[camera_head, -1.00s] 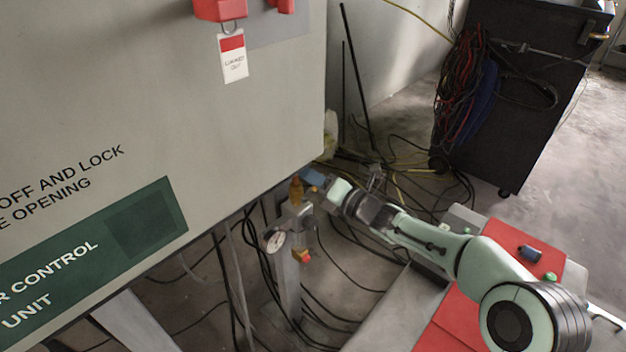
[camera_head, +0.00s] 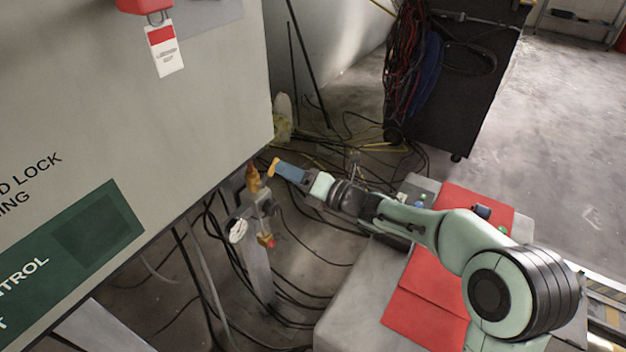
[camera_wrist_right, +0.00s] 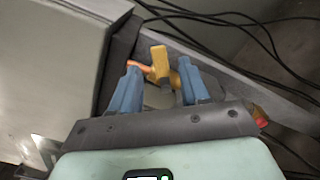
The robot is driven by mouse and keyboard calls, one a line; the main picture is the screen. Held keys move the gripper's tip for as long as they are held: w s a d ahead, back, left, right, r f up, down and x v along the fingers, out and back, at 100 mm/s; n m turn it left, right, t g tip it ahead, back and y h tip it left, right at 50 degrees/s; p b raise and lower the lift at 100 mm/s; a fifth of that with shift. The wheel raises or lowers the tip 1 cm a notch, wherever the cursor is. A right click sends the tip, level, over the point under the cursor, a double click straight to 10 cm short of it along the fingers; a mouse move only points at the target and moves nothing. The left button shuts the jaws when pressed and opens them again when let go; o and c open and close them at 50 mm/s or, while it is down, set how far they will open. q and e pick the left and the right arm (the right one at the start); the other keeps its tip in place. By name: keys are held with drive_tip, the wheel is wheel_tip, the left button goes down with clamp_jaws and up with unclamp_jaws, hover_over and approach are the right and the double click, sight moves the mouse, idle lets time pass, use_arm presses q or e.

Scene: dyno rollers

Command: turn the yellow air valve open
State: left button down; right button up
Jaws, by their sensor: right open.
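The yellow-orange air valve (camera_head: 253,178) sits on top of a grey post fitting, beside the lower corner of the big cabinet. In the right wrist view its yellow block (camera_wrist_right: 159,62) shows between and just beyond my fingertips. My right gripper (camera_head: 281,168) comes in from the right, open, with its blue fingers close to the valve. In the right wrist view the two fingers (camera_wrist_right: 156,82) stand apart, one on each side of the block. Orange-yellow parts show at both fingertips; I cannot tell whether the fingers touch the valve. My left gripper is not in view.
A round gauge (camera_head: 238,230) and a red-yellow knob (camera_head: 266,240) sit on the post (camera_head: 256,275) below the valve. The grey cabinet (camera_head: 190,110) stands close on the left. Cables (camera_head: 320,235) lie on the floor. A dark cart (camera_head: 455,85) stands behind.

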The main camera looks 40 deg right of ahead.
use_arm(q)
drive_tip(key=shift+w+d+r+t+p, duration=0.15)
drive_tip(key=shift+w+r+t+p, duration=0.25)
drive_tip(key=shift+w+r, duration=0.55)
use_arm(e)
drive_tip(key=v, duration=0.6)
drive_tip(key=shift+s+d, duration=0.15)
drive_tip(key=shift+s, duration=0.15)
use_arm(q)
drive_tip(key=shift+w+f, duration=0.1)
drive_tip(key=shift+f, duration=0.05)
